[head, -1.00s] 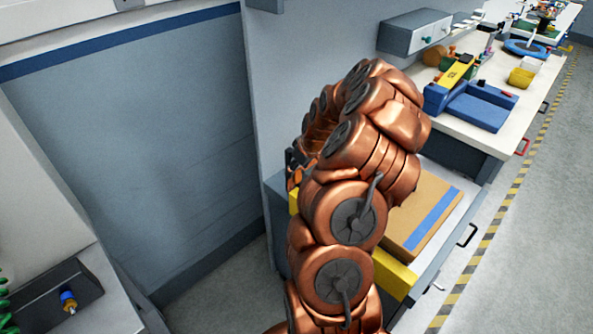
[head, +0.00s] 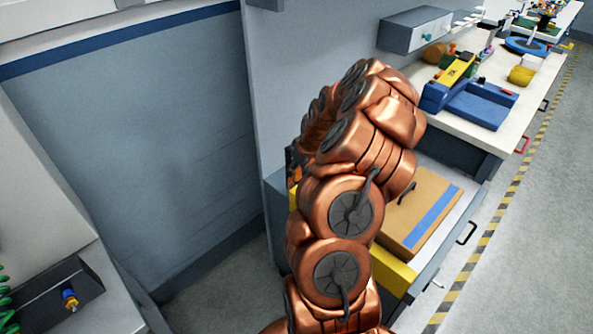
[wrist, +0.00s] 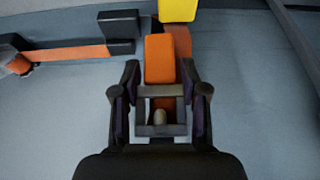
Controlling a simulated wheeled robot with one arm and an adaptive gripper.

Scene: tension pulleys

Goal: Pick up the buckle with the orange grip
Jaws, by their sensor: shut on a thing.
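The buckle with the orange grip shows in the wrist view, its grey frame (wrist: 147,122) between my fingers and its orange grip (wrist: 160,58) pointing away from my palm. My gripper (wrist: 160,98) is shut on it, with a dark finger on each side of the frame. In the head view my copper arm hides the gripper and the buckle.
In the wrist view a yellow block (wrist: 178,10) lies beyond the grip, and an orange bar with dark ends (wrist: 75,54) is at left. In the head view a brown board with a blue stripe (head: 415,215) lies beside my arm. A blue-and-yellow fixture (head: 480,108) stands on the bench behind.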

